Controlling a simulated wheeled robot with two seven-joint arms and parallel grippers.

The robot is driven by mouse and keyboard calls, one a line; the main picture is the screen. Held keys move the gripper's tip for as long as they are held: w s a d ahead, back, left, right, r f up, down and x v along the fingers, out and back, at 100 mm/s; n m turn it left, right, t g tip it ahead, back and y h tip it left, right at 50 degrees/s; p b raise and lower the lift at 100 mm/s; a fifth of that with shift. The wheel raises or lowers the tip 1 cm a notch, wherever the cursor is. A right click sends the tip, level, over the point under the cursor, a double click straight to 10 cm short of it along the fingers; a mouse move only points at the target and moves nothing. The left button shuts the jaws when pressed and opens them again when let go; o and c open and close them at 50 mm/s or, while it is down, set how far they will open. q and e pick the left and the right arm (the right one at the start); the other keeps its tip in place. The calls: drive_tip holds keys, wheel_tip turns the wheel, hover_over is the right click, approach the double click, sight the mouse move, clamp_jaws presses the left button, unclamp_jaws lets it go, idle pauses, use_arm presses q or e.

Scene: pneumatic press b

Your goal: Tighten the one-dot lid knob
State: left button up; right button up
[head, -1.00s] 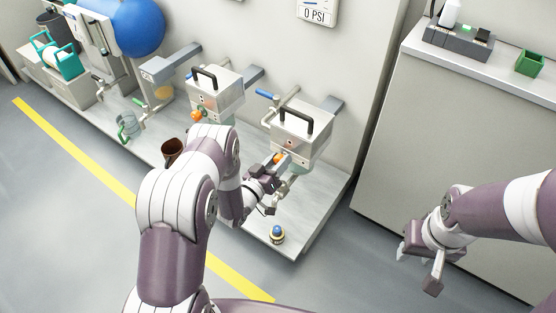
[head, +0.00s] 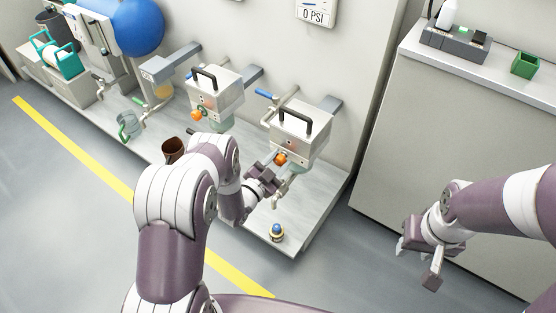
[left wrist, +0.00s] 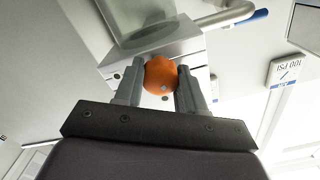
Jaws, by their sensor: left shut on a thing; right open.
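An orange lid knob (head: 281,159) sits low on the front of the right white box (head: 298,130), which has a black handle on top. My left gripper (head: 275,168) is at this knob. In the left wrist view, its two grey fingers stand on either side of the orange knob (left wrist: 161,75) and are shut on it. A second orange knob (head: 198,115) is on the left white box (head: 215,90). I cannot make out dot markings clearly on either box. My right gripper (head: 418,262) is open and empty above the floor at the right.
A small blue and yellow ball-topped item (head: 276,231) stands on the platform (head: 310,215) near its front corner. A brown cup (head: 173,149) is left of my left arm. A grey cabinet (head: 440,140) stands at the right.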

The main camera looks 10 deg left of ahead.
use_arm(q)
drive_tip(key=shift+s+f+m, duration=0.15)
drive_tip(key=shift+m, duration=1.95)
drive_tip(key=o, duration=1.1)
drive_tip(key=shift+c, duration=0.2)
drive_tip(key=shift+s+a+p, duration=0.15)
drive_tip(key=shift+s+p, duration=0.2)
drive_tip(key=shift+p, duration=0.1)
drive_tip(key=p+v, duration=0.3)
drive_tip(key=v, duration=0.9)
